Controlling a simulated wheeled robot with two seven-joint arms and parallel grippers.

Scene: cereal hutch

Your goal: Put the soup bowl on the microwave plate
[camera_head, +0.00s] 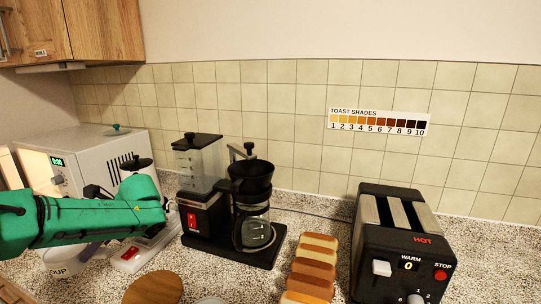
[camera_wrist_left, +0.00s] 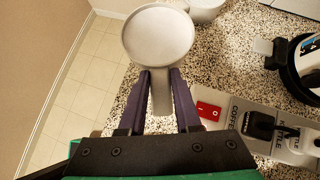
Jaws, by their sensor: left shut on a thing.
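The soup bowl (camera_head: 60,262) is white with dark lettering, partly hidden below my left arm in the head view. In the left wrist view it shows as a pale round bowl (camera_wrist_left: 158,38) with a straight handle. My left gripper (camera_wrist_left: 160,90) is shut on that handle, with a purple finger on each side. In the head view the gripper (camera_head: 90,250) is mostly hidden by my green arm. The microwave (camera_head: 85,150) stands at the left with a lit green display. I cannot make out its plate. My right gripper is out of view.
A power strip (camera_head: 135,255) with a red switch lies right of the bowl. A coffee maker (camera_head: 255,215) stands mid-counter. Toast slices (camera_head: 312,265) and a black toaster (camera_head: 400,235) are to the right. Another white vessel (camera_wrist_left: 205,8) is beyond the bowl. Wooden cabinets (camera_head: 105,28) hang above.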

